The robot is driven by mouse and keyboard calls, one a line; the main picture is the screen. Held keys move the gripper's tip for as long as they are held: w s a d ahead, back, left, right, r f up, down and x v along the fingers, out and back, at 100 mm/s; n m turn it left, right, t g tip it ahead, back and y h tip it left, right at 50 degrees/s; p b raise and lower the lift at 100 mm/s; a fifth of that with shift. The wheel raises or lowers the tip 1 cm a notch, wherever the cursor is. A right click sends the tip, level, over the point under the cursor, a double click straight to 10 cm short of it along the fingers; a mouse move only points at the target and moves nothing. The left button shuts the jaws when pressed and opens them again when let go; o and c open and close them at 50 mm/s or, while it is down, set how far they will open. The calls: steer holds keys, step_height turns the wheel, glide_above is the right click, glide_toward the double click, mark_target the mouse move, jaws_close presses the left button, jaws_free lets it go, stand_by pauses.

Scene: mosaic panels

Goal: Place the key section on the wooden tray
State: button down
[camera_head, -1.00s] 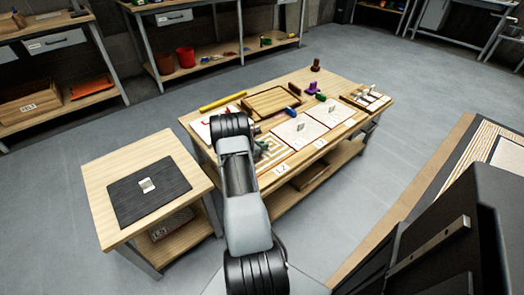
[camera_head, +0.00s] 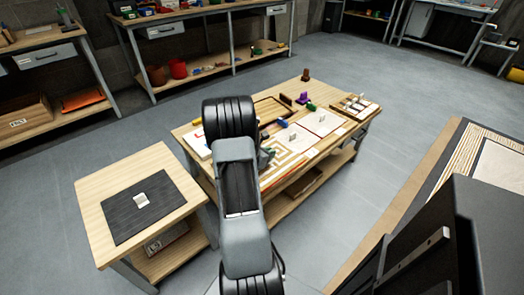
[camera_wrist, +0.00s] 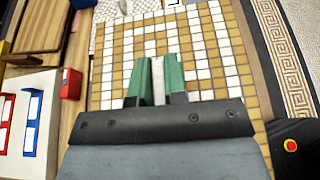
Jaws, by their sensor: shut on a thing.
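The key section (camera_wrist: 212,58) is a mosaic panel of tan and white tiles in a stepped key pattern, filling the middle of the wrist view. My gripper (camera_wrist: 158,72) has green fingers shut on its pale upright grip. In the head view the key section (camera_head: 288,158) shows partly, right of my arm, and my gripper is mostly hidden. Whether the panel clears the table fully is hard to tell. The wooden tray (camera_head: 264,98) lies behind on the workbench, partly hidden by my arm, with its raised rim showing.
A white panel (camera_head: 321,126) with an upright grip lies to the right. Blue (camera_head: 282,123), purple (camera_head: 302,98) and green pieces stand close to the tray. A red block (camera_wrist: 71,84) lies left of the panel. A side table (camera_head: 95,190) with a dark mat stands left.

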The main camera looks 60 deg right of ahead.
mark_target(273, 164)
steer(key=shift+s+a+r, duration=0.4)
steer(key=shift+s, duration=0.35)
steer(key=shift+s+a+r, duration=0.35)
steer(key=shift+s+r, duration=0.05)
steer(key=shift+s, duration=0.3)
